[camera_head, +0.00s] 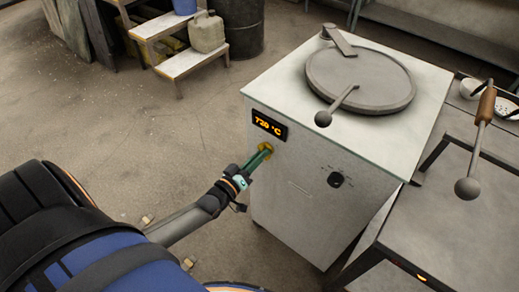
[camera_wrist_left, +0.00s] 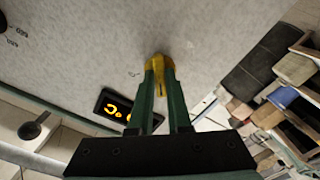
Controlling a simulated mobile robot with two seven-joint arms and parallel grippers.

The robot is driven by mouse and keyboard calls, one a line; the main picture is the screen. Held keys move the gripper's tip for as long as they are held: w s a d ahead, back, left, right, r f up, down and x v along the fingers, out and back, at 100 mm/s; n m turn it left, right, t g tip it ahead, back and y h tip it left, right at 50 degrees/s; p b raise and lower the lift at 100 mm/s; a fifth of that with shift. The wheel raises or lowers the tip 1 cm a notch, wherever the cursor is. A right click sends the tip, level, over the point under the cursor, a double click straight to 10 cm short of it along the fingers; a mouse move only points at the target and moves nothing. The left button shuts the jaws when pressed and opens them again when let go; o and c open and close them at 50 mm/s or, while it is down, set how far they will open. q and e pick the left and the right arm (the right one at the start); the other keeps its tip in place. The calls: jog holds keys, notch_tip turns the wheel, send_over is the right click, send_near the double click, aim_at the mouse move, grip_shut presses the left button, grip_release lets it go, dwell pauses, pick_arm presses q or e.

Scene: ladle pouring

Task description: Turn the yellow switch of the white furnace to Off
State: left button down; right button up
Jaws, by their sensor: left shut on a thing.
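The white furnace (camera_head: 310,190) stands in the middle right of the head view, with a round grey lid on top. Its front has a display (camera_head: 269,124) reading 720 °C. The yellow switch (camera_head: 267,149) is just below the display, partly hidden by my fingers. My left gripper (camera_head: 258,159) reaches it from the lower left and is shut on it. In the left wrist view the yellow switch (camera_wrist_left: 158,66) sits between the green fingertips (camera_wrist_left: 160,80), against the furnace face (camera_wrist_left: 200,30). The switch's exact angle is hard to read. My right gripper is not in view.
A black knob (camera_head: 336,180) is on the furnace front, right of the switch. A grey table (camera_head: 450,220) stands to the right, with a wooden-handled ladle (camera_head: 485,110) above it. A step shelf (camera_head: 160,28) with cans is at the back left.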

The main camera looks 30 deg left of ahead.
pick_arm(q)
jog(key=shift+n, duration=0.9)
jog(key=c, duration=0.9)
grip_release()
jog(key=shift+o, duration=0.2)
jog(key=shift+s, duration=0.1)
jog(key=s+a, duration=0.1)
jog(key=s, duration=1.1)
jog(key=shift+s+p, duration=0.15)
jog(key=shift+p, duration=0.3)
